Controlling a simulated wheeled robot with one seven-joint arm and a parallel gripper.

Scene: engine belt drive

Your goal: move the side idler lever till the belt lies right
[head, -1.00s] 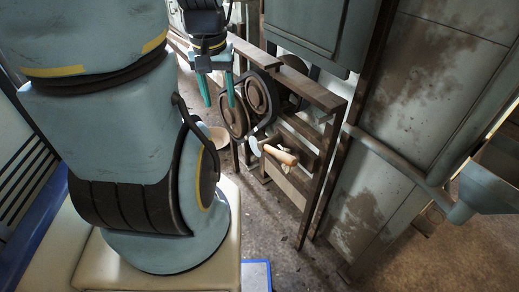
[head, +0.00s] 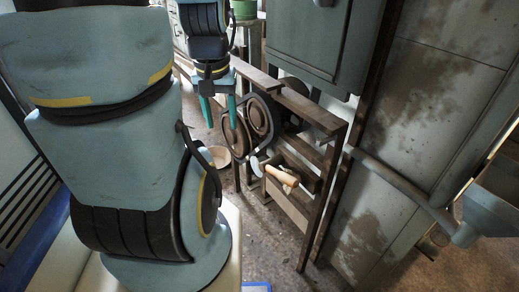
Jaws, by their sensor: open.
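My gripper (head: 220,112) points down with its two teal fingers apart and nothing visible between them. It is at the left of the belt drive's round dark pulleys (head: 262,116). The right finger overlaps the lower left pulley (head: 238,138) in the picture; I cannot tell whether they touch. A dark belt seems to run around the pulleys, but its exact lie is too small to tell. A pale wooden handle (head: 281,176) sticks out at the lower right of the pulleys, beside a whitish round knob (head: 255,165). I cannot tell which part is the side idler lever.
A brown frame (head: 325,120) carries the drive. A grey-green cabinet (head: 318,35) hangs above it, and a stained wall panel (head: 440,90) stands to the right. A pale bowl (head: 219,157) is below the gripper. Bare floor shows before the frame.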

